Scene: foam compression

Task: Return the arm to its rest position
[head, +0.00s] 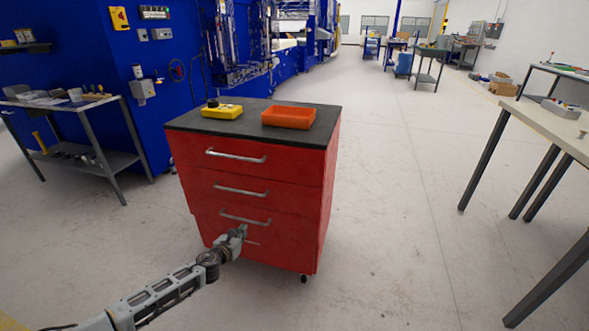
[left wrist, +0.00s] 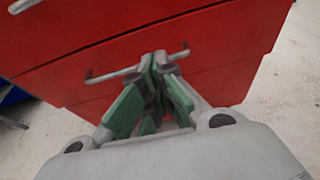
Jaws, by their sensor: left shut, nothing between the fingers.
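My left arm reaches in from the lower left of the head view. Its gripper (head: 242,232) is at the lower front of the red drawer cabinet (head: 323,190). In the left wrist view the green-padded fingers (left wrist: 157,64) are shut with their tips together and nothing between them. The tips overlap a silver drawer handle (left wrist: 108,75) in that view; I cannot tell whether they touch it. In the head view the gripper hides part of the lowest drawer front. My right gripper is not in view.
A yellow box (head: 222,112) and an orange tray (head: 289,117) are on the cabinet's dark top (head: 252,109). A workbench (head: 100,152) stands at the left and a pale table (head: 545,120) at the right. Bare floor (head: 400,220) lies between the cabinet and that table.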

